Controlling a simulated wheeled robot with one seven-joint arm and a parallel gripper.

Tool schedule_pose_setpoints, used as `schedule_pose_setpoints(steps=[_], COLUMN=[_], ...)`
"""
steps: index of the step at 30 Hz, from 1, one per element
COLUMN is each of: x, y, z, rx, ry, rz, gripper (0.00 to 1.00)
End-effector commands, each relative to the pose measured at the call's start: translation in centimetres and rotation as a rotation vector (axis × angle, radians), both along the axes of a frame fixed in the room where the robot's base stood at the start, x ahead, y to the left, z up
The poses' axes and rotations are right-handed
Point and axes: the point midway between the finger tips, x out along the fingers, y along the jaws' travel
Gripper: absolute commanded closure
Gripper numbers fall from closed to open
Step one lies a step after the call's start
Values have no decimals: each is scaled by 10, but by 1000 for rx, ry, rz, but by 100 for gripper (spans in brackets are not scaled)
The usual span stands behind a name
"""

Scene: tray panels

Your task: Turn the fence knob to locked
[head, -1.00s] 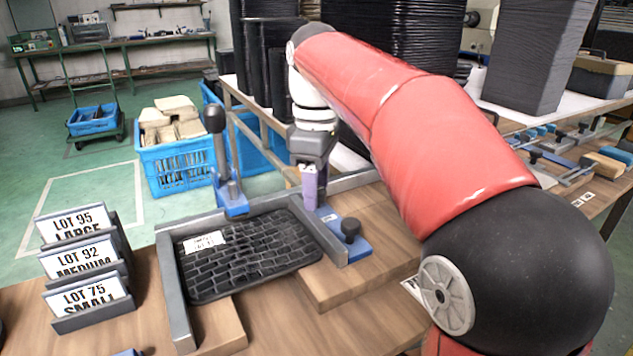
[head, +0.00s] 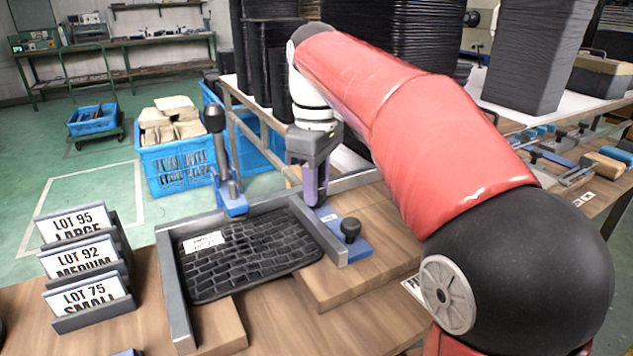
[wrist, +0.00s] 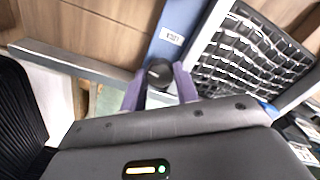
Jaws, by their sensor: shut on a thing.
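My gripper (head: 316,192) points down at the far end of a blue plate (head: 350,246) beside the tray's right rail. In the wrist view, its purple fingers (wrist: 160,85) are on both sides of a round dark knob (wrist: 160,72) and are shut on it. The fingers hide this knob in the head view. A small white label (wrist: 172,36) lies on the blue plate; its text is too small to read surely. A second black knob (head: 350,230) stands at the plate's near end, clear of my gripper. No lock marking is legible.
A black woven tray (head: 250,262) lies between grey rails left of my gripper. A blue clamp with a tall black-knobbed lever (head: 222,150) stands at its far left. Lot card holders (head: 85,262) stand at left. Tall black stacks (head: 410,50) rise behind my arm.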

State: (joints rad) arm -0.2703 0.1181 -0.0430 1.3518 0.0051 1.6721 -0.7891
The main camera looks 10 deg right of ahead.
Motion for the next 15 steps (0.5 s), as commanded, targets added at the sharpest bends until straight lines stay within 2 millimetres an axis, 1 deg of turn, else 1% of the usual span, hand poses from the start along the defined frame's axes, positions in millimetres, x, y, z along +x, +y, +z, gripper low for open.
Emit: schedule_pose_setpoints(steps=[15], x=[0], y=[0], z=[0], rx=[-1], ry=[-1], rz=[-476], gripper=[93])
